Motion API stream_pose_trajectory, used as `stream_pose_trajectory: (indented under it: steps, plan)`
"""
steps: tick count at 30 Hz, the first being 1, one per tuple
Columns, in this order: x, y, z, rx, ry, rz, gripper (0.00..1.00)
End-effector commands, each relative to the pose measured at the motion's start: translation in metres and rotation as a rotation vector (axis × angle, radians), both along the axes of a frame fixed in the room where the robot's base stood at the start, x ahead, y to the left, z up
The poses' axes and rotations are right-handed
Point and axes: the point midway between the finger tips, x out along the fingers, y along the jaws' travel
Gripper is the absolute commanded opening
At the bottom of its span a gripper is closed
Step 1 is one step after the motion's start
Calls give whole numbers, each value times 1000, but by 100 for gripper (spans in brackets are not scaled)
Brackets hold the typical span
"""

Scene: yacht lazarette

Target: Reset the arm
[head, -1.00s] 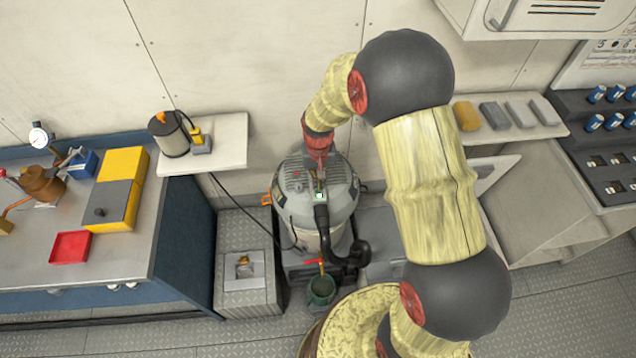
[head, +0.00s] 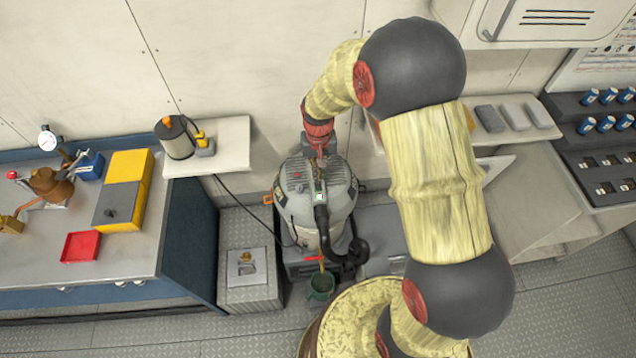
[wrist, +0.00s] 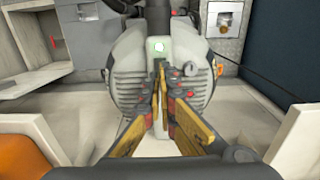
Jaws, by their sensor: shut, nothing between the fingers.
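My arm, with pale yellow sleeves and dark round joints, rises on the right of the head view and bends over a grey canister machine (head: 297,208). My gripper (wrist: 160,70) shows in the wrist view with its two yellow-and-dark fingers together at the tips and nothing between them. It points at the machine's white and grey front, where a small green light shows. In the head view the red wrist part is above the top of the machine, and the fingers are mostly hidden. I cannot tell how far the fingertips are from the machine.
A workbench (head: 40,240) at left carries a red tray (head: 81,246) and a yellow-grey box (head: 120,205). A green cup (head: 320,287) sits below the machine. Another shelf (head: 540,105) holds several blocks behind my arm.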

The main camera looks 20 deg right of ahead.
Motion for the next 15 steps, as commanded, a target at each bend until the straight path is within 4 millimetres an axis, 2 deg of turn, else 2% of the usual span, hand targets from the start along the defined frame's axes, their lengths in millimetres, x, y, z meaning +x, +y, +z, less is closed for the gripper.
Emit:
stream_pose_trajectory:
  steps: [15]
  plan:
    - [-5, 0, -1, 0, 16, 25, 0]
